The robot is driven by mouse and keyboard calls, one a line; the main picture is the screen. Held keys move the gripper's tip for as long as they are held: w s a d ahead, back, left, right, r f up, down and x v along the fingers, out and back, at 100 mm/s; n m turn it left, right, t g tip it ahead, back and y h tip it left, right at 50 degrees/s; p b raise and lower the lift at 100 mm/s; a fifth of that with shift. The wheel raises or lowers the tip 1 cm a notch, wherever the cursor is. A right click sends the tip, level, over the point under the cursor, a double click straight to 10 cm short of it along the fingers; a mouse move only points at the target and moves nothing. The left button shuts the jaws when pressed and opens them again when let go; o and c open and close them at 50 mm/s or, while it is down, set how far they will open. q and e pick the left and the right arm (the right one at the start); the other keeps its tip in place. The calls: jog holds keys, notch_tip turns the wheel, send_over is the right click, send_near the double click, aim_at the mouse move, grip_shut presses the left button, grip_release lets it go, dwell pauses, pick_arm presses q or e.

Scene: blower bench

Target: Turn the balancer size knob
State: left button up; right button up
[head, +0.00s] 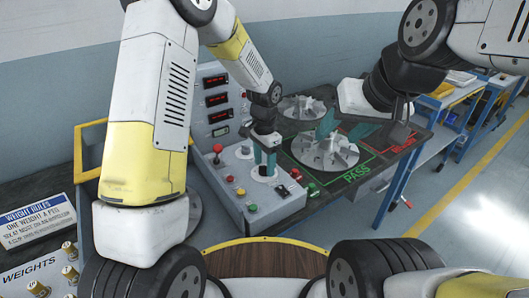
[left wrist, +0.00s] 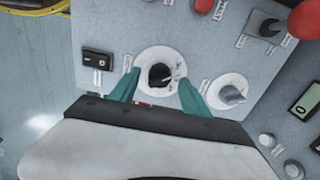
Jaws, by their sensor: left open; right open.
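The balancer control panel (head: 232,180) is a grey sloped box on the bench. In the left wrist view, a black knob (left wrist: 160,75) on a round white dial sits between the teal fingers of my left gripper (left wrist: 157,84). The fingers stand open on either side of it; I cannot tell if they touch it. A grey knob (left wrist: 231,95) on a second white dial is just right of the fingers. The labels are too small to read, so I cannot tell which is the size knob. In the head view my left gripper (head: 264,166) points down at the panel. My right gripper (head: 343,128) is open above a finned rotor.
The finned rotor (head: 322,150) lies by the green PASS area (head: 356,172); another rotor (head: 301,107) is behind it. A red-headed lever (head: 217,149) and several buttons surround the dials. A black rocker switch (left wrist: 97,60) is left of the fingers. Weights (head: 70,273) stand lower left.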

pick_arm(q)
notch_tip(320, 180, up, 7)
jog(key=shift+f, duration=0.1)
dwell(0.3)
